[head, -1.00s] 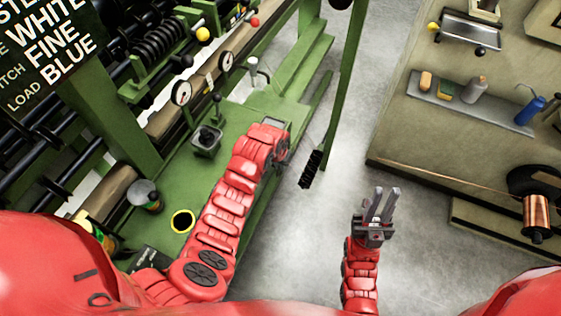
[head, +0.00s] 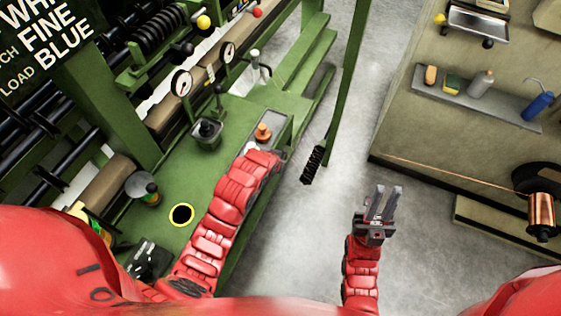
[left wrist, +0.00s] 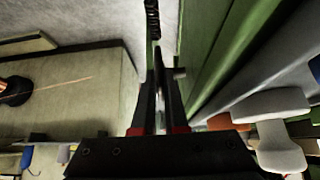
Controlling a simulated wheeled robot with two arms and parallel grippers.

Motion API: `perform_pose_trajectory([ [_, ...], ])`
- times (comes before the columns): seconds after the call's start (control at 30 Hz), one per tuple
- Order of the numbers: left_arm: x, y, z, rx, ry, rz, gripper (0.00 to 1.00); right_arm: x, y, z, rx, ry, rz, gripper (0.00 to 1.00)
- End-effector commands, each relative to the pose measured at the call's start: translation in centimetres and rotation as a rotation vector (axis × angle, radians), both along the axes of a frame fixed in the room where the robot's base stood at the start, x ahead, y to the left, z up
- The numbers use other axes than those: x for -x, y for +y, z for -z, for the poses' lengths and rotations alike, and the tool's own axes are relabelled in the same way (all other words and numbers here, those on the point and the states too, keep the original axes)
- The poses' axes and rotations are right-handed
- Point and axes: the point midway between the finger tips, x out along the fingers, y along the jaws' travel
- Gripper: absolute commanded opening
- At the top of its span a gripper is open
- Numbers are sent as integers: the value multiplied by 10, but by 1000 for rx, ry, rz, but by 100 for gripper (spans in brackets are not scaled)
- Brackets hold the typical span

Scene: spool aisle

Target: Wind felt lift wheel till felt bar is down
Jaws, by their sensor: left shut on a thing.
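My left arm reaches over the green machine's edge in the head view, and its gripper is hidden there beyond the red forearm. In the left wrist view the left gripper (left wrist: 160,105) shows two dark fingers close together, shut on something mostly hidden. A small grey peg (left wrist: 179,73) shows right beside the fingertips. I cannot make out a whole wheel, nor tell which part is the felt bar. My right gripper (head: 383,206) is open and empty above the grey floor.
An orange knob (head: 263,132) stands on a grey plate just past my left arm. Two gauges, the nearer (head: 181,83), and a black lever box (head: 206,131) are on the machine. A brush (head: 312,165) hangs by a green post. A bench (head: 420,137) stands right; floor between is clear.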

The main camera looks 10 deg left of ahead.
Motion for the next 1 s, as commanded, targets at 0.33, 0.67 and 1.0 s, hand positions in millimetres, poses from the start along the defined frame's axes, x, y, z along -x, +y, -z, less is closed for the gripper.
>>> perform_pose_trajectory([
  [0.33, 1, 0, 2, -1, 4, 0, 23, 0, 0, 0, 0, 0, 0, 23],
  [0.67, 2, 1, -2, 0, 0, 0, 23, 0, 0, 1, 0, 0, 0, 23],
  [1.0, 27, 9, -42, 2, -7, 0, 23, 0, 0, 11, 0, 0, 0, 23],
])
